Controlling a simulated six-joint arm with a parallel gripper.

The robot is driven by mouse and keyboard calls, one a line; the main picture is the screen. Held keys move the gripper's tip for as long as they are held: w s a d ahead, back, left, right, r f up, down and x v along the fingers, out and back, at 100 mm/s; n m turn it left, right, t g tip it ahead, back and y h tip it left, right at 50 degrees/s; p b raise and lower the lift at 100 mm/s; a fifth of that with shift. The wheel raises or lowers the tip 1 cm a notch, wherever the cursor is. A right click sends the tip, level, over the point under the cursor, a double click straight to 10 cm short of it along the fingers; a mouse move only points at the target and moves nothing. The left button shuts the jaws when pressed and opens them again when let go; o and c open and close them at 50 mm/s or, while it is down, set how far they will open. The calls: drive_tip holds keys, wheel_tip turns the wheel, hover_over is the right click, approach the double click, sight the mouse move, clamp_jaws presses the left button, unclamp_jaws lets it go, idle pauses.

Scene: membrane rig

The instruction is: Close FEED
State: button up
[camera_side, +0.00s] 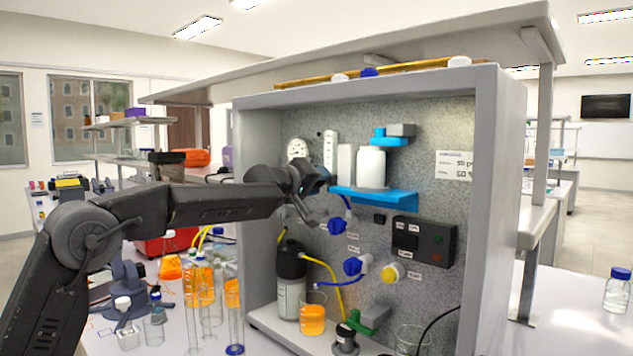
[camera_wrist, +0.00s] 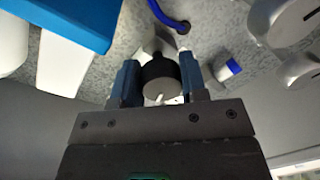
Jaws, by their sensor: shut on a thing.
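My gripper (camera_wrist: 159,78) shows at the bottom centre of the wrist view, with its two blue fingers on either side of a round black knob (camera_wrist: 158,70). The knob has a white pointer line on its face, and the fingers are shut on it. In the side view my gripper (camera_side: 312,186) is at the upper left of the speckled panel, left of the blue shelf. The knob cannot be made out there behind the gripper. No FEED label is readable in either view, so I cannot confirm which valve this is.
A blue shelf (camera_side: 398,200) with a white bottle (camera_side: 371,168) juts out right of my gripper. Blue knobs (camera_side: 336,226) (camera_side: 352,266) and a yellow knob (camera_side: 391,272) sit lower on the panel. A black-capped bottle (camera_side: 290,295) and an orange-filled beaker (camera_side: 313,315) stand below.

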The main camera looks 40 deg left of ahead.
drive_tip(key=shift+f, duration=0.2)
drive_tip(key=o, duration=0.9)
drive_tip(key=shift+r, duration=0.15)
drive_tip(key=s+r, duration=0.1)
drive_tip(key=s, duration=1.2)
drive_tip(key=shift+s+d, duration=0.35)
drive_tip(key=shift+s, duration=0.05)
drive_tip(key=shift+r, duration=0.1)
